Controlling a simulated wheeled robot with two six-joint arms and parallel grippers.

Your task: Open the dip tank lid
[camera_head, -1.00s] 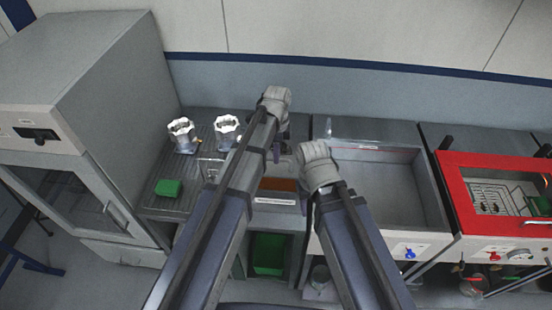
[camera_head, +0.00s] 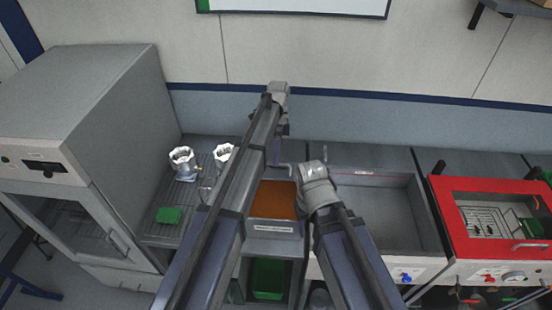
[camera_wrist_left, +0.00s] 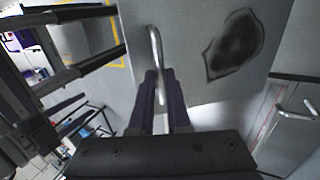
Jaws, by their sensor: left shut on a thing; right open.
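The dip tank (camera_head: 262,227) stands in the middle of the bench, and its orange-brown bath (camera_head: 273,200) shows uncovered from above. The lid is a grey panel (camera_wrist_left: 185,60) with a bent metal bar handle (camera_wrist_left: 155,45) in the left wrist view. My left gripper (camera_wrist_left: 165,88) is shut on this handle. In the head view my left arm reaches past the tank to its back, hiding most of the lid and the fingertips. My right gripper (camera_head: 314,168) is beside the tank's right edge, open; its fingers are mostly hidden.
Two shiny metal housings (camera_head: 184,163) (camera_head: 223,156) and a green block (camera_head: 169,215) are on the ribbed drainboard at left. A grey cabinet (camera_head: 100,110) stands beyond. An empty basin (camera_head: 395,215) and a red-framed unit (camera_head: 440,215) are at right. A green bin (camera_head: 268,280) is below.

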